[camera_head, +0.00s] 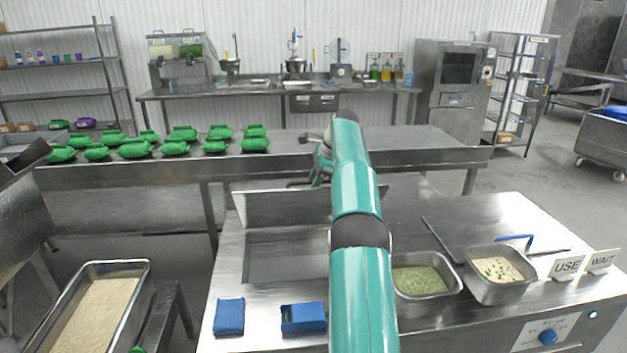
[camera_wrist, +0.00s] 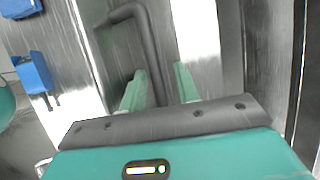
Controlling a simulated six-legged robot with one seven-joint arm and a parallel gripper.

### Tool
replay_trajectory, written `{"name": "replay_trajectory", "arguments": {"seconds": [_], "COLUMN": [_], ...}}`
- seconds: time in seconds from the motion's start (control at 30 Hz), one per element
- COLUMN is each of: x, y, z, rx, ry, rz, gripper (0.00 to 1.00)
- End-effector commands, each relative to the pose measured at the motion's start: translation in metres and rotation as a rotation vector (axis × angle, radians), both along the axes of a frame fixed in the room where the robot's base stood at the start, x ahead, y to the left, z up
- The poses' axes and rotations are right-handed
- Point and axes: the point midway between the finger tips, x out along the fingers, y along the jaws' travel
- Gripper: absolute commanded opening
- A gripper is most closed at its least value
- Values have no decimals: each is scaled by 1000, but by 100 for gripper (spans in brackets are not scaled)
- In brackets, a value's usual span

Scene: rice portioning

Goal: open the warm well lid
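The warm well lid (camera_head: 275,208) is a steel panel at the back of the left part of the counter. It stands raised at a steep tilt, and a rectangular dark recess (camera_head: 285,258) shows in front of it. The lid's dark bent handle (camera_wrist: 150,40) shows in the wrist view, and a bit of it seems to show behind the lid's top edge in the head view. My gripper (camera_wrist: 160,88) has its two green fingers apart, one on each side of the handle bar, with a gap visible at the right finger. My arm hides part of the lid and the well.
Two blue blocks, one (camera_head: 229,316) and another (camera_head: 303,317), lie at the counter's front edge. A green-flecked pan (camera_head: 422,281) and a pale pan (camera_head: 492,284) stand to the right. A rice tray (camera_head: 97,310) is at lower left. Green bundles (camera_head: 183,140) line the table behind.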

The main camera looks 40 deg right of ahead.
Motion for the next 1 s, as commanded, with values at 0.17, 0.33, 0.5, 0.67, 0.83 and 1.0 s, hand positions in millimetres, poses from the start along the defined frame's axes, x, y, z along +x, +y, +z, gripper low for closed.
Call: {"name": "replay_trajectory", "arguments": {"seconds": [0.17, 0.33, 0.5, 0.67, 0.83, 1.0], "x": [0, 0, -4, -10, -20, -33], "y": [1, 1, -2, -5, -10, -17], "z": [4, 6, 17, 29, 34, 34], "rx": [-2, -3, -4, -4, -4, -3], "ry": [-5, -7, -9, -8, -7, -6], "rz": [2, 2, 2, 1, 0, 0], "gripper": [34, 34, 34, 34, 34, 34]}}
